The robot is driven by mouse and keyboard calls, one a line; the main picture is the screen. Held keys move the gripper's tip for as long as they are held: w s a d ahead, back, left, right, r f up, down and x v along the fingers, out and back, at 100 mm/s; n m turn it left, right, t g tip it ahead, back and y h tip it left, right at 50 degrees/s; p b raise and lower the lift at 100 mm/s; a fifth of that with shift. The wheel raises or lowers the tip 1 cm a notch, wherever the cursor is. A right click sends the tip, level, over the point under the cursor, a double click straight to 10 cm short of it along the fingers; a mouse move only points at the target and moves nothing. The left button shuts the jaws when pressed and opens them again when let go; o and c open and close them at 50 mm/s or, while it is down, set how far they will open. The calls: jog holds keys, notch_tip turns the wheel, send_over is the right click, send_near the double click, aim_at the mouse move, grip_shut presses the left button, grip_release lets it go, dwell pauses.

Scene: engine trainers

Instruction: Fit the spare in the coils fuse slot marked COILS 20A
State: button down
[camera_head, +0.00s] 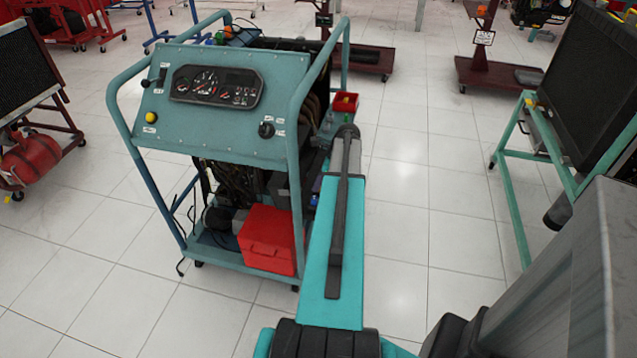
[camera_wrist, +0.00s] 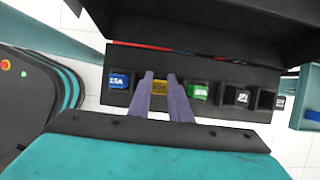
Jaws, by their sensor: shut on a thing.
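In the wrist view, a black fuse panel (camera_wrist: 185,61) holds a row of slots. My gripper (camera_wrist: 160,78) has its two purple fingers on either side of a yellow fuse marked 20A (camera_wrist: 159,88) and is shut on it. The yellow fuse lines up with the row, but I cannot tell whether it sits in a slot or is held in front. A blue 15A fuse (camera_wrist: 118,80) is left of it and a green fuse (camera_wrist: 198,91) right of it. No COILS label is readable. The head view does not show the fingers clearly.
In the head view, the teal engine trainer (camera_head: 220,105) stands left of my arm, with a red box (camera_head: 268,240) on its base. A small red tray (camera_head: 351,101) with something yellow is at its far right side.

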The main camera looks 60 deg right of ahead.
jog(key=shift+f, duration=0.25)
dwell(0.4)
jog(key=c, duration=1.6)
grip_release()
jog(key=shift+c, duration=0.2)
jog(key=shift+r, duration=0.2)
jog(key=shift+o, duration=0.5)
jog(key=shift+r+p, duration=0.35)
jog(key=shift+p, duration=0.1)
jog(key=shift+r+p, duration=2.25)
jog(key=shift+r, duration=0.75)
